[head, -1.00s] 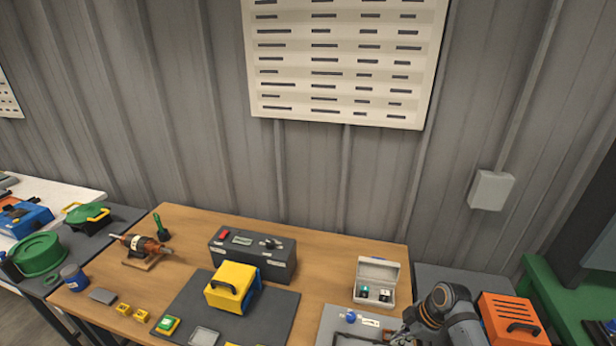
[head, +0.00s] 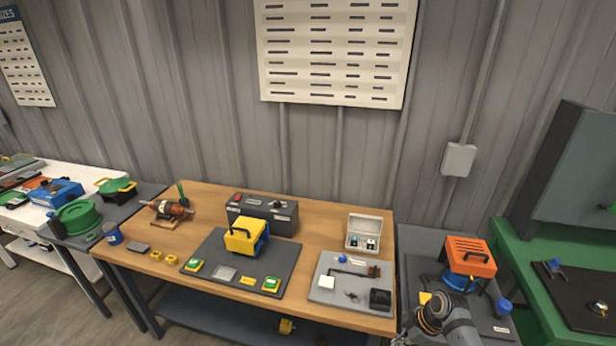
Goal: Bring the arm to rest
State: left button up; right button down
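One of my arms (head: 436,314), with dark joints and orange rings, shows at the lower right, in front of the grey bench section. It is bent, and its lower part runs out of the bottom of the picture. No gripper fingers can be made out on it. My other arm is not in view. A rotor (head: 168,208) with copper-coloured windings rests on a small wooden stand at the left of the wooden table (head: 325,224).
A dark grey case (head: 262,213) stands behind the yellow box. A white open box (head: 368,232) and a grey mat with small parts (head: 338,293) are at the table's right. An orange case (head: 470,257) stands beyond, beside a green bench (head: 515,268). Bare wood separates the two mats.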

jog(key=s+d+f+m+h+b, duration=0.1)
jog(key=s+f+m+b, duration=0.3)
jog(key=f, duration=0.6)
jog(key=s+d+f+m+h+b, duration=0.1)
jog(key=s+d+f+m, duration=0.1)
jog(key=s+f, duration=0.65)
jog(key=s+d+f+m+h+b, duration=0.1)
jog(key=s+f+m+b, duration=0.15)
jog(key=f, duration=1.05)
pick_arm(q)
notch_tip(320, 180, down, 12)
jog(key=w+b, duration=0.1)
jog(key=b, duration=0.3)
pick_arm(e)
jog(key=s+f+m, duration=0.2)
jog(key=s+f, duration=0.4)
jog(key=s, duration=0.5)
jog(key=s+a+f+m+h, duration=0.1)
jog(key=s+f+m, duration=0.1)
jog(key=s+f, duration=0.5)
jog(key=s, duration=0.3)
jog(key=shift+s+a+f+m, duration=0.2)
jog(key=shift+s+m, duration=0.15)
pick_arm(q)
jog(key=shift+s+f, duration=0.1)
jog(key=shift+s, duration=0.05)
